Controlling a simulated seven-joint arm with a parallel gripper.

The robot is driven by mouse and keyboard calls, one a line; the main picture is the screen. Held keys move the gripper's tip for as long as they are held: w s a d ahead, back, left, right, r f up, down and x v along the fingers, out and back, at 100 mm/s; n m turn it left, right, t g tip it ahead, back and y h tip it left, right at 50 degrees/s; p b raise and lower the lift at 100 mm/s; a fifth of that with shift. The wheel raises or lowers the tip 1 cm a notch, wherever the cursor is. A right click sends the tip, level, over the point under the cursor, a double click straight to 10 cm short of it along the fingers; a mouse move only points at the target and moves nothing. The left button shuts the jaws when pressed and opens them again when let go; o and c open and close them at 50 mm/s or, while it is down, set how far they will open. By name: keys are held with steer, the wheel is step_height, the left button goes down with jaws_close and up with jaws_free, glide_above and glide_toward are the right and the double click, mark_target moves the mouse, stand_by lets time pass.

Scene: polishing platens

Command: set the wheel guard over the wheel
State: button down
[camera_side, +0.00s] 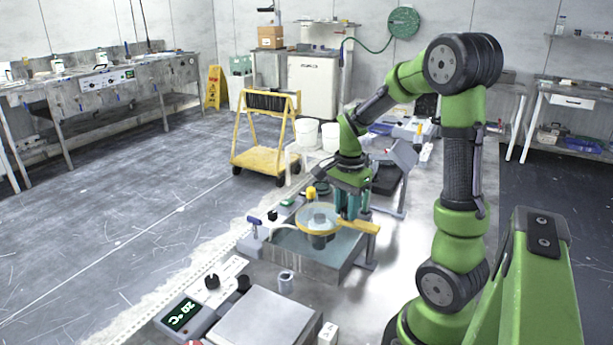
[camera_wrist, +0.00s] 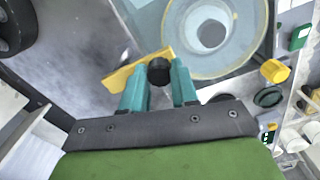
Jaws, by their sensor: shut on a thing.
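The wheel guard is a round, see-through cover with a yellow rim (camera_side: 300,228) and a yellow bar (camera_side: 365,226) with a black knob. My gripper (camera_side: 352,212) points down at the bar. In the wrist view its teal fingers (camera_wrist: 159,84) are shut around the black knob (camera_wrist: 159,70) on the yellow bar (camera_wrist: 122,78). The guard's round part (camera_wrist: 172,45) lies to the upper right there. The pale wheel (camera_wrist: 228,18) with a grey centre shows within its outline. The side view does not clearly show the height gap between guard and wheel.
A grey polishing basin (camera_side: 315,262) stands under the guard. A yellow knob (camera_side: 310,192) rises just behind the rim. A blue-handled lever (camera_side: 253,220) is at the left. A heater with a display (camera_side: 182,315) and a small metal cup (camera_side: 286,281) stand in front.

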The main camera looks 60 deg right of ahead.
steer(key=shift+d+r, duration=0.1)
steer(key=shift+d, duration=0.05)
steer(key=c, duration=0.9)
jaws_free()
steer(key=shift+o, duration=0.2)
step_height(320, 180, up, 17)
